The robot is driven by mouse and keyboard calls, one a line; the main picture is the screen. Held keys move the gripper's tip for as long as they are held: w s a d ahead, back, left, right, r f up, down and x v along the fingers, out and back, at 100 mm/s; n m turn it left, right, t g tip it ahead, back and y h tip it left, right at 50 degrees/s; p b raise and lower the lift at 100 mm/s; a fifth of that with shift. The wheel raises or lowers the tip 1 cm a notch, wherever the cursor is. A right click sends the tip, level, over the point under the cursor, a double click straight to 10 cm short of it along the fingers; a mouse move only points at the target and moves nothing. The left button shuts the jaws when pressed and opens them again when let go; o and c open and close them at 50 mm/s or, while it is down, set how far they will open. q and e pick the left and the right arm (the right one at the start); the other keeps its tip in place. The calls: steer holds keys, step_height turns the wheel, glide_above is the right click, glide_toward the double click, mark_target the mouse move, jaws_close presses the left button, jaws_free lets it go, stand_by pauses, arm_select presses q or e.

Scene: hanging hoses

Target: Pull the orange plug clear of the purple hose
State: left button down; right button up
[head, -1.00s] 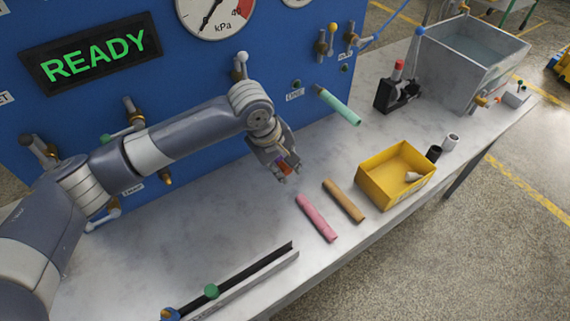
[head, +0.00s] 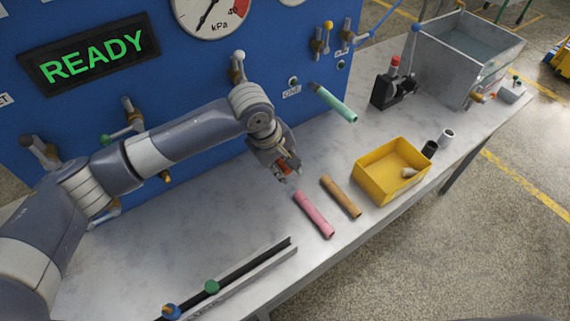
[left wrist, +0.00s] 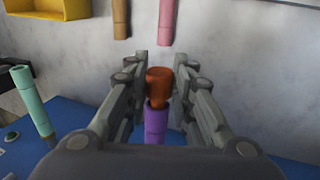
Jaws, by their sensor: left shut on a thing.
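The orange plug (left wrist: 159,84) stands between the two fingers of my left gripper (left wrist: 160,62) in the left wrist view. My left gripper is shut on it. The purple hose (left wrist: 155,126) lies right below the plug, in line with it. The plug's narrower lower end meets the hose's mouth; I cannot tell how deep it sits. In the head view my left gripper (head: 288,174) is in front of the blue panel, above the bench, with a bit of the orange plug (head: 285,168) showing between its fingers. The purple hose is hidden there. My right gripper is not in view.
A pink hose piece (head: 314,214) and a tan one (head: 341,197) lie on the bench (head: 215,235) near the gripper. A yellow bin (head: 372,186) stands right of them. A green hose (head: 334,104) sticks out of the blue panel (head: 205,75).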

arm_select(q)
steer(key=shift+s+d+p, duration=0.65)
steer(key=shift+s+p, duration=0.25)
steer(key=shift+s, duration=0.05)
steer(key=shift+s+d+p, duration=0.6)
steer(key=shift+s+p, duration=0.3)
steer(key=shift+s, duration=0.05)
steer(key=shift+r, duration=0.1)
steer(key=s+d+r+p, duration=0.1)
steer(key=p, duration=0.1)
steer(key=s+r+p, duration=0.1)
steer(key=p, duration=0.2)
steer(key=shift+s+d+r, duration=0.3)
steer(key=shift+d+r, duration=0.05)
steer(key=shift+r, duration=0.05)
